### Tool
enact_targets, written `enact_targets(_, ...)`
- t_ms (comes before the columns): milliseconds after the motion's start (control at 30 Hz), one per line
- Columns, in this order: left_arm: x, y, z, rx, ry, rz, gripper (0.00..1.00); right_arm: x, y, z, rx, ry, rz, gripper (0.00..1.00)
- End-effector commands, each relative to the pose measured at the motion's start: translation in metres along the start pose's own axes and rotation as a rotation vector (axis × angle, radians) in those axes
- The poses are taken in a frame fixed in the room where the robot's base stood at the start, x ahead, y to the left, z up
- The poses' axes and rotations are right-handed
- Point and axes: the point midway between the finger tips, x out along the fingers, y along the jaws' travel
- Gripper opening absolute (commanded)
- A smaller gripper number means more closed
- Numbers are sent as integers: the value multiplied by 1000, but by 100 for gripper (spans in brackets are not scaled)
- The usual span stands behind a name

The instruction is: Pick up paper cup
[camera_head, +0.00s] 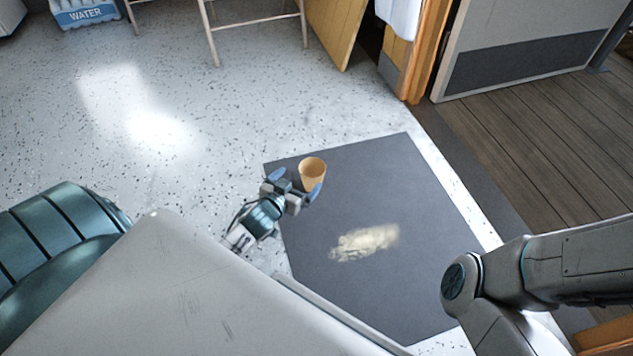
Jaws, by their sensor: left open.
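A tan paper cup (312,173) stands upright near the far left corner of a dark grey mat (410,190) on the floor. My left gripper (297,186) is at the cup, with its blue-tipped fingers apart, one at the cup's left side and one at its lower right. The cup appears to lie between the fingers. I cannot tell whether either finger touches it. My right arm comes in from the right, but its gripper is out of view.
A pale, sandy patch (365,242) lies on the mat. A pack of water bottles (84,12) and a metal-legged stand (213,35) are at the back. An open wooden door (338,28) and a doorway to plank flooring (540,140) are at the right. Speckled floor at left is clear.

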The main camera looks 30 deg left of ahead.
Motion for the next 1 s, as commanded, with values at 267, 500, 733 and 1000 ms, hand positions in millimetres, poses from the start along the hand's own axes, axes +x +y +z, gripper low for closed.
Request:
enact_targets(267,35,0,1,-1,1,0,97,-17,5,-8,1,-4,0,36)
enact_targets(500,54,2,7,-2,2,0,97,-36,11,-18,3,-6,1,36)
enact_targets(733,80,4,7,-2,0,0,97,-58,17,-29,2,-7,1,36)
enact_targets(1000,88,4,3,-1,-2,0,97,-61,18,-31,3,-8,1,36)
